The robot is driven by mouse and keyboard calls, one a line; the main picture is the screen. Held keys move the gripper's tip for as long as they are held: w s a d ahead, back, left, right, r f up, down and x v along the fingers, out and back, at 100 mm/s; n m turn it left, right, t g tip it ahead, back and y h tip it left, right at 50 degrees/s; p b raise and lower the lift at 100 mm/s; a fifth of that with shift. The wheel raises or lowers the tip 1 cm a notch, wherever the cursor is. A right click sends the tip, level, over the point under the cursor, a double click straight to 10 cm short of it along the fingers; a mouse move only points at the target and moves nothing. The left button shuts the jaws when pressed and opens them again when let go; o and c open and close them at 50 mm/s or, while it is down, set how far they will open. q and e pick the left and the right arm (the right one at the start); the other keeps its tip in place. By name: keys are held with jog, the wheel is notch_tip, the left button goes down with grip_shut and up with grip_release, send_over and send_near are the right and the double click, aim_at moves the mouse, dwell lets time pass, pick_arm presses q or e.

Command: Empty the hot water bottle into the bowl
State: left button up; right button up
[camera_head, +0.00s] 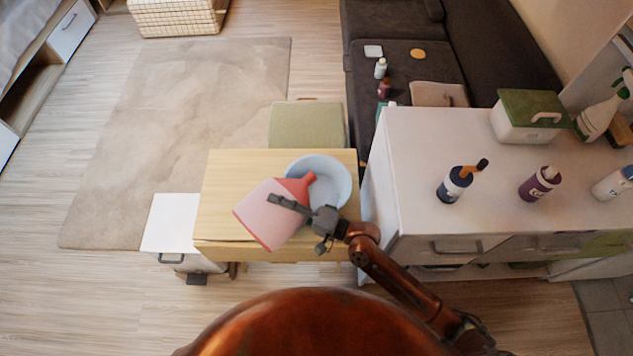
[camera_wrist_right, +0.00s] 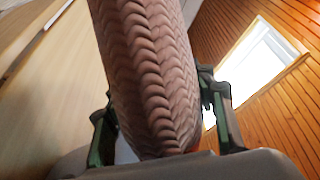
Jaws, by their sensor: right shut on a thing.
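The pink hot water bottle (camera_head: 267,214) is in my right gripper (camera_head: 297,207), tilted above the wooden table. Its red neck (camera_head: 308,181) points up and right in the head view and lies over the light blue bowl (camera_head: 332,172). The bowl stands on the right part of the table, partly hidden by the bottle and gripper. In the right wrist view the bottle's ribbed pink side (camera_wrist_right: 152,75) fills the space between the two fingers. I cannot see whether water is flowing or what the bowl holds. My left gripper is not in view.
The wooden table (camera_head: 228,178) has free room at its left. A white cabinet (camera_head: 415,160) stands close on the right, bearing bottles and a green-lidded box (camera_head: 528,115). A green stool (camera_head: 305,125) is behind the table, and a white drawer unit (camera_head: 170,222) is at its left.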

pick_arm(q)
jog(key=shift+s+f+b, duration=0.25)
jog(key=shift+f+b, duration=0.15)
jog(key=shift+b, duration=0.05)
pick_arm(e)
jog(key=shift+w+r+m+y, duration=0.1)
jog(key=shift+r+m+y, duration=0.2)
jog(key=shift+m, duration=0.3)
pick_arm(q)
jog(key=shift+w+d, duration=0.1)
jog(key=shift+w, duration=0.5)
pick_arm(e)
jog(key=shift+d, duration=0.1)
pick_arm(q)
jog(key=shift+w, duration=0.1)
pick_arm(e)
jog(key=shift+r+m, duration=0.1)
jog(key=shift+m, duration=0.3)
dwell(1.2)
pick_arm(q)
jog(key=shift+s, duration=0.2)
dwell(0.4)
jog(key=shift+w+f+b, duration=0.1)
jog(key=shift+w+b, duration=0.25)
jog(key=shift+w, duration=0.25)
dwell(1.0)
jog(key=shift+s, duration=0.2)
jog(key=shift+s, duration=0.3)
